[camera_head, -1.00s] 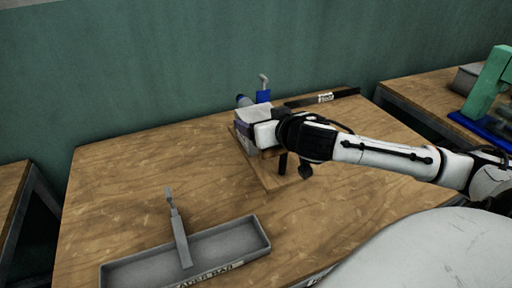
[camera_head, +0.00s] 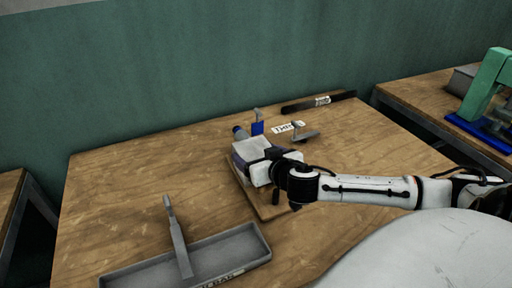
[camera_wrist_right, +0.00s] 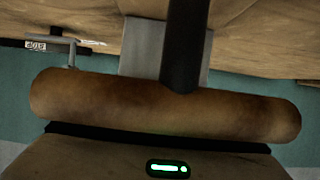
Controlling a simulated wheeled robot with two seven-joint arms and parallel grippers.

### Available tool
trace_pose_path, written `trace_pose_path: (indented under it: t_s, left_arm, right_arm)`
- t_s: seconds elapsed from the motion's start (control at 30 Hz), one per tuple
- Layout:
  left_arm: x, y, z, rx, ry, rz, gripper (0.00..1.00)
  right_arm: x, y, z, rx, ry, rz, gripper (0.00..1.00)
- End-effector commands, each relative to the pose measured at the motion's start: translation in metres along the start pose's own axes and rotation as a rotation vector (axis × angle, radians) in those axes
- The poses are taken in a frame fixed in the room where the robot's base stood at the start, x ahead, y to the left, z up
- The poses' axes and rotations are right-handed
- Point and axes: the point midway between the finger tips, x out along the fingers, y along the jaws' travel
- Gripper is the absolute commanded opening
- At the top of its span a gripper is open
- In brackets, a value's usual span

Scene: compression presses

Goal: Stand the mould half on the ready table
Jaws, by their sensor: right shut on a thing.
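The thing I take as the mould half is a pale grey block (camera_head: 251,148) on the table, just above a tan board (camera_head: 268,208). A blue upright part (camera_head: 257,127) and a blue-grey round part (camera_head: 240,132) show behind it. My right gripper (camera_head: 268,165) is at the block's right side, shut on it. The gripper hides much of the block and its contact with the board. The right wrist view shows a brown round bar (camera_wrist_right: 165,105) close up, with a black rod (camera_wrist_right: 185,45) and a grey plate (camera_wrist_right: 140,50). My left gripper is not in view.
A green press (camera_head: 488,85) stands right.

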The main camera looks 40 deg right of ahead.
Motion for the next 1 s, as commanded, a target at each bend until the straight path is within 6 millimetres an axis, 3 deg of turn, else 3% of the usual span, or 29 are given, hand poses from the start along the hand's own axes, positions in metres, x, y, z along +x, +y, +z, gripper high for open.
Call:
trace_pose_path:
  t_s: [0.03,0.3,0.33,0.43,0.8,1.0]
  left_arm:
    - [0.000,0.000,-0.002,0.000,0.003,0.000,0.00]
    - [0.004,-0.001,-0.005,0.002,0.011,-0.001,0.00]
    - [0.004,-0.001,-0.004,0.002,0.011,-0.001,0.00]
    - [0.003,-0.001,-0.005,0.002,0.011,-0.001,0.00]
    - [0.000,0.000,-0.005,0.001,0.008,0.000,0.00]
    - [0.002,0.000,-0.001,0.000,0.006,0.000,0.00]
  right_arm:
    - [0.000,0.000,-0.006,-0.001,0.013,-0.001,0.17]
    - [0.001,0.000,-0.003,0.000,0.012,-0.001,0.17]
    - [0.001,0.000,0.003,0.000,0.000,0.000,0.80]
    - [0.001,0.000,0.002,-0.001,0.000,0.000,0.97]
    - [-0.001,0.000,-0.002,-0.001,0.001,0.000,0.97]
    - [-0.026,0.000,0.003,-0.002,-0.004,-0.002,0.97]
